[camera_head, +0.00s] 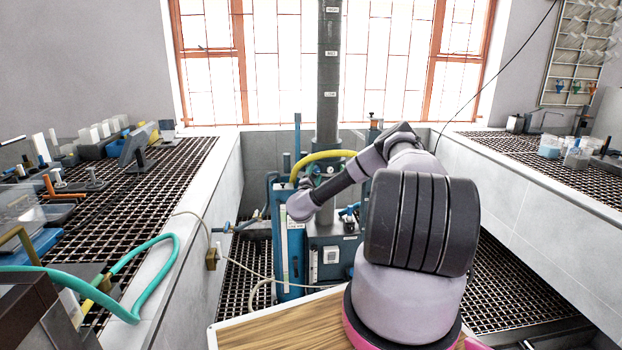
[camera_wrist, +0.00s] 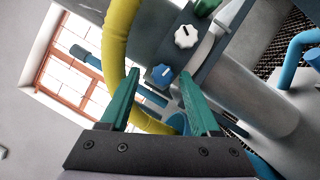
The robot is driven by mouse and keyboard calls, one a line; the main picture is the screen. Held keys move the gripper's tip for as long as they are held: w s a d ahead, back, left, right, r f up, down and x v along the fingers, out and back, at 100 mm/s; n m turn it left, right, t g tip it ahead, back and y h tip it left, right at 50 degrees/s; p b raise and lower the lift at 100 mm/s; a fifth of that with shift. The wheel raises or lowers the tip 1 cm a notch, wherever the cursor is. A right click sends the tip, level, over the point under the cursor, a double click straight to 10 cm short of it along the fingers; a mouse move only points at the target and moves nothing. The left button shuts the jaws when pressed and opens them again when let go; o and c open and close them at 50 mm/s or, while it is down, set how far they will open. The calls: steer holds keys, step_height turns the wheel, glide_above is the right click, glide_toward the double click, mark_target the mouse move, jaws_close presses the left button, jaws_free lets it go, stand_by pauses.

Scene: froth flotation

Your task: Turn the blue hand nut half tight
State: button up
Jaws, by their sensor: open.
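A blue scalloped knob, which looks like the blue hand nut (camera_wrist: 162,75), shows in the wrist view on a grey block beside a large grey pipe. My gripper (camera_wrist: 158,74) has two green fingers spread apart and nothing held between them. In the picture the nut lies between the fingertips, closer to the right one. I see no contact, and the depth gap cannot be told. In the head view my arm reaches towards the blue-framed column equipment (camera_head: 288,240); the gripper's jaws and the nut cannot be made out there.
A white knob (camera_wrist: 187,36) sits close above the blue nut. A yellow hose (camera_wrist: 118,40) curves past the left finger; it also shows in the head view (camera_head: 322,155). Grated benches (camera_head: 130,185) flank the column. A teal hose (camera_head: 150,240) lies at left.

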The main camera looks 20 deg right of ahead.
steer(key=v, duration=1)
steer(key=shift+a, duration=0.25)
steer(key=shift+s+r, duration=0.1)
